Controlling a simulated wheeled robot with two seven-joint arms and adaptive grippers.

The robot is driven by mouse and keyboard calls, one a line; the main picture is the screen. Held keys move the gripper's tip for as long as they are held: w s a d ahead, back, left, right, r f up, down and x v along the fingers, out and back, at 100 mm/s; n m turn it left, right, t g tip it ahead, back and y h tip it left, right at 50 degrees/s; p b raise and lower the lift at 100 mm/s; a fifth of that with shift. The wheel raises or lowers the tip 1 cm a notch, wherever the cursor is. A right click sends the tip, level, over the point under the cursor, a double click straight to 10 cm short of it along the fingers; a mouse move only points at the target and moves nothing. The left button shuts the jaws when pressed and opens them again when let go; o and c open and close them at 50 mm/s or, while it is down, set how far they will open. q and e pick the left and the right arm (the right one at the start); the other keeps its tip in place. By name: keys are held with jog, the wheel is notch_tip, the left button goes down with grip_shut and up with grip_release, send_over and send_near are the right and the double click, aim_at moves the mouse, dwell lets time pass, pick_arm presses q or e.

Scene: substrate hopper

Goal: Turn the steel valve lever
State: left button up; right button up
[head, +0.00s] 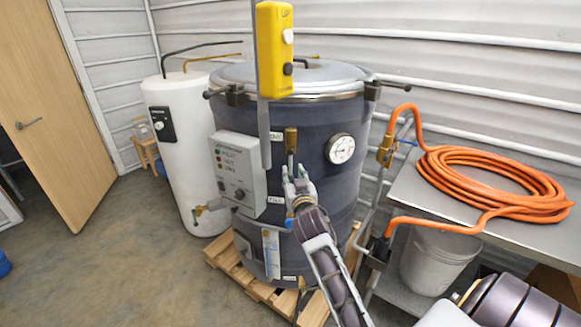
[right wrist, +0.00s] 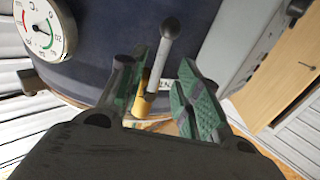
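The steel valve lever (right wrist: 161,60) is a grey rod with a round knob. It hangs down from a brass valve body (head: 291,140) on the front of the dark drum (head: 318,125). My right gripper (head: 291,182) is at the lever and covers its lower part in the head view. In the right wrist view, which is turned upside down, the right gripper (right wrist: 160,92) is open. The lever and part of the brass body (right wrist: 143,105) show between its green-padded fingers, nearer the left one. Contact cannot be told. My left gripper is not in view.
A grey control box (head: 240,170) sits left of the lever, with a yellow pendant (head: 274,50) hanging in front of the drum. A round gauge (head: 341,148) is right of it. An orange hose (head: 480,178) lies on the steel table.

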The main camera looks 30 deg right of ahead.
aim_at(291, 167)
jog(key=shift+x, duration=2.7)
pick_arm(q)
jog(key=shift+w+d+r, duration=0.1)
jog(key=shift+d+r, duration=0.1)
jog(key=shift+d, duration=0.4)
pick_arm(e)
jog(key=shift+w, duration=0.1)
jog(key=shift+c, duration=0.3)
grip_shut()
